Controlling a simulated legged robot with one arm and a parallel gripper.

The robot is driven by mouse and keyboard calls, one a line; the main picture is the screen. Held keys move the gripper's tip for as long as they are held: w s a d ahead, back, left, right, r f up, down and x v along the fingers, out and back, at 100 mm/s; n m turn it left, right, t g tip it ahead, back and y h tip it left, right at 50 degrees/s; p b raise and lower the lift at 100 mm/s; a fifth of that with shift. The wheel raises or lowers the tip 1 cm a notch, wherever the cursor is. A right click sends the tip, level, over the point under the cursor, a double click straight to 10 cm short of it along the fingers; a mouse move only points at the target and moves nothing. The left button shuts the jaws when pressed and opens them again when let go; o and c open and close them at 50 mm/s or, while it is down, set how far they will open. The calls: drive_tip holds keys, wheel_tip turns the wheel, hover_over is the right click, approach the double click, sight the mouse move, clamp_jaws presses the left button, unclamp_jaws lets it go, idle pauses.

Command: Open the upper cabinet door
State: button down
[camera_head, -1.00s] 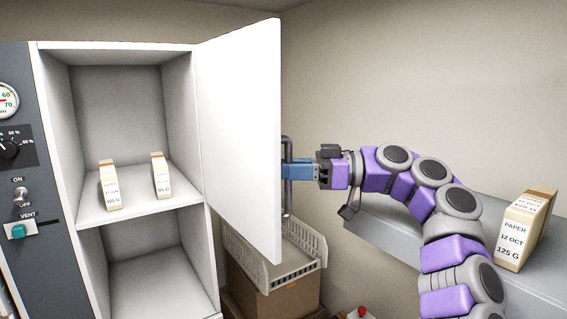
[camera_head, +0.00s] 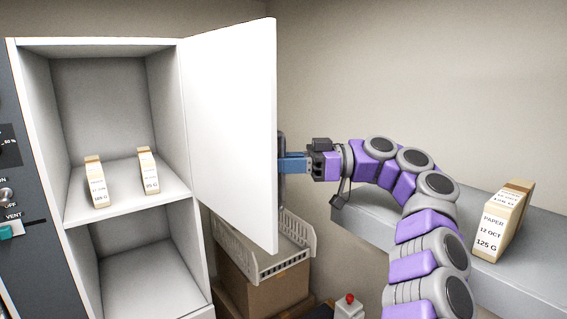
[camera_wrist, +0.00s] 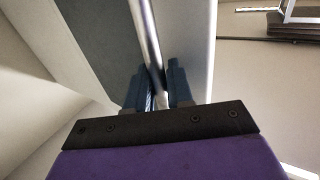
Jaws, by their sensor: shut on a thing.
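The white upper cabinet door (camera_head: 232,125) stands wide open in the head view, swung out to the right of the upper compartment (camera_head: 100,105). My gripper (camera_head: 284,163) is at the outer face of the door, near its free edge. Its blue fingers are shut on the door's dark bar handle (camera_head: 281,195). The wrist view shows the metal handle bar (camera_wrist: 146,45) running between the two blue fingers (camera_wrist: 158,90). The door partly hides the handle and the fingertips in the head view.
Two labelled packets (camera_head: 95,182) stand in the upper compartment. The lower compartment (camera_head: 145,265) looks empty. A white basket (camera_head: 262,262) sits on a cardboard box (camera_head: 265,295) below the door. A paper packet (camera_head: 503,222) stands on the grey shelf (camera_head: 545,260) at right.

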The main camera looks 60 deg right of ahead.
drive_tip(key=c, duration=1.2)
unclamp_jaws()
drive_tip(key=shift+w, duration=0.1)
